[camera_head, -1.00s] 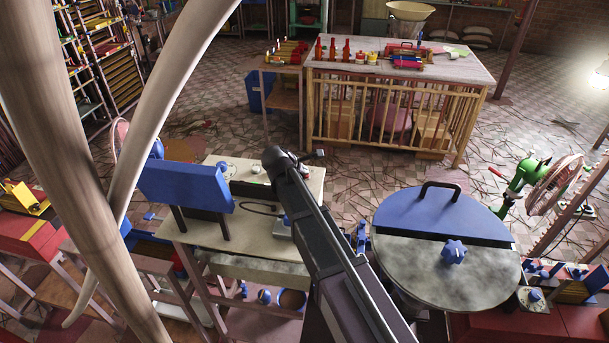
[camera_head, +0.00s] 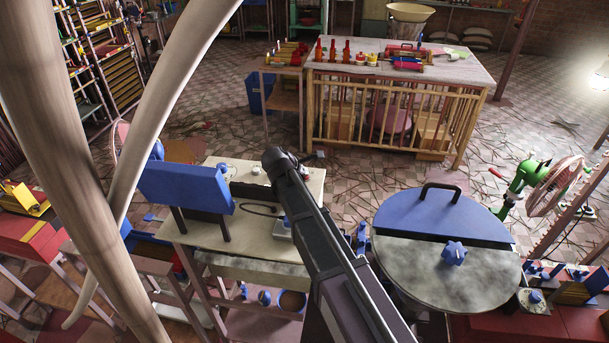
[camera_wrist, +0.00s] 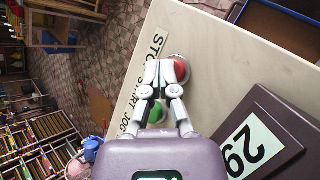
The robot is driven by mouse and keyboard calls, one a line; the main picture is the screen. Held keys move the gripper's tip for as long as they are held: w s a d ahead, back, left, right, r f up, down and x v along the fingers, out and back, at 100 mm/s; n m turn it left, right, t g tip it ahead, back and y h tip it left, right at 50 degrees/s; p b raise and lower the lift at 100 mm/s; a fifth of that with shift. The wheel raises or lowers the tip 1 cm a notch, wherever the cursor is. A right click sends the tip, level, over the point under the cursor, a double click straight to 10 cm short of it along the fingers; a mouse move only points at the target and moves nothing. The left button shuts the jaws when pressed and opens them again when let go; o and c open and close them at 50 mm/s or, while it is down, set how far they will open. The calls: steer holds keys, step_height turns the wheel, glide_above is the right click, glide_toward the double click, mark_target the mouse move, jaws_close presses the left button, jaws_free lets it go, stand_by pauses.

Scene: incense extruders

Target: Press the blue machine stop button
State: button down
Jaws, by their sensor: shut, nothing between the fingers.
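In the wrist view, my gripper (camera_wrist: 164,72) is shut and empty, its fingertips over a pale panel top (camera_wrist: 215,45). A red button (camera_wrist: 180,70) in a metal ring sits right beside the fingertips, partly covered by them; I cannot tell whether they touch it. A green button (camera_wrist: 157,112) shows behind the fingers. A white label strip (camera_wrist: 142,80) along the panel edge reads STOP, START and JOG. In the head view, the machine with a blue hood (camera_head: 185,190) stands on a pale table (camera_head: 205,237); my arm hides my gripper there.
A round machine with a blue half-lid (camera_head: 440,215) and blue knob (camera_head: 454,252) stands to the right. A slatted table (camera_head: 400,70) with bottles and tools is farther back. Littered open floor lies between.

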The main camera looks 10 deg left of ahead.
mark_target(304, 177)
steer(key=shift+r+p, duration=0.65)
steer(key=shift+r, duration=0.1)
steer(key=shift+r, duration=0.1)
steer(key=shift+r+p, duration=2.4)
steer(key=shift+p, duration=0.1)
steer(key=shift+f, duration=0.1)
